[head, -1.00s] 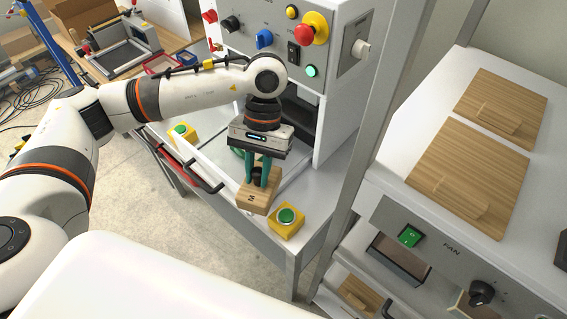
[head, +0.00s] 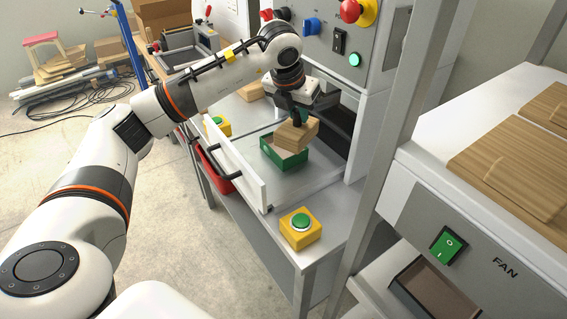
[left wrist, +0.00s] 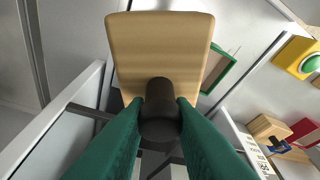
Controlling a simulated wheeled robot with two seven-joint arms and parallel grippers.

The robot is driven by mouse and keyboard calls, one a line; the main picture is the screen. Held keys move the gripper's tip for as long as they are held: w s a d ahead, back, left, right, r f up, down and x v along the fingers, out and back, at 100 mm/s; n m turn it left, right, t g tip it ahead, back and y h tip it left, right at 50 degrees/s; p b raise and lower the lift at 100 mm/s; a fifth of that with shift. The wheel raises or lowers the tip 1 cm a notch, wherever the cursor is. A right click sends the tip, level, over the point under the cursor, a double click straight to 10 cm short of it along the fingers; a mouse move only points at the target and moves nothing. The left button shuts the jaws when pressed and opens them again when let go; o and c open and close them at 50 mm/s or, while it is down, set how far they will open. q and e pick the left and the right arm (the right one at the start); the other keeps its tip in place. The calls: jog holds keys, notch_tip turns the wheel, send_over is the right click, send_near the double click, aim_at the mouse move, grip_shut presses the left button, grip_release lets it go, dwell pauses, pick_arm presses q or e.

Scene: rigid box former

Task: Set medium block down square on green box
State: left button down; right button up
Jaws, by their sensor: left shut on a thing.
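My left gripper (head: 297,118) is shut on the dark knob (left wrist: 160,100) of the medium block (head: 297,134), a pale wooden block. The block's broad wooden face shows beyond the green fingers in the left wrist view (left wrist: 160,45). The green box (head: 284,160) stands on the grey bench top, just below and slightly left of the block in the head view. Its green rim shows past the block's right side in the left wrist view (left wrist: 222,70). The block covers part of the box. I cannot tell whether they touch. My right gripper is not in view.
A raised white panel with a black handle (head: 236,166) stands in front of the green box. Another wooden block (head: 251,91) lies behind, at left. Yellow button boxes stand at the front (head: 300,232) and left (head: 217,127). The machine cabinet (head: 378,100) rises close behind at right.

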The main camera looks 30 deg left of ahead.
pick_arm(q)
jog(key=w+a+n+g+y+b, duration=0.35)
jog(key=a+n+b, duration=0.2)
jog(key=n, duration=0.75)
jog(key=shift+t, duration=0.25)
jog(key=shift+s+a+f+b, duration=0.1)
jog(key=shift+a+f+b, duration=0.1)
jog(key=shift+f, duration=2.2)
jog(key=shift+a+f+b, duration=0.1)
jog(key=shift+f+b, duration=0.05)
jog(key=shift+f, duration=2.25)
jog(key=c, duration=1.3)
grip_release()
jog(key=shift+f, duration=0.1)
jog(key=shift+o, duration=0.2)
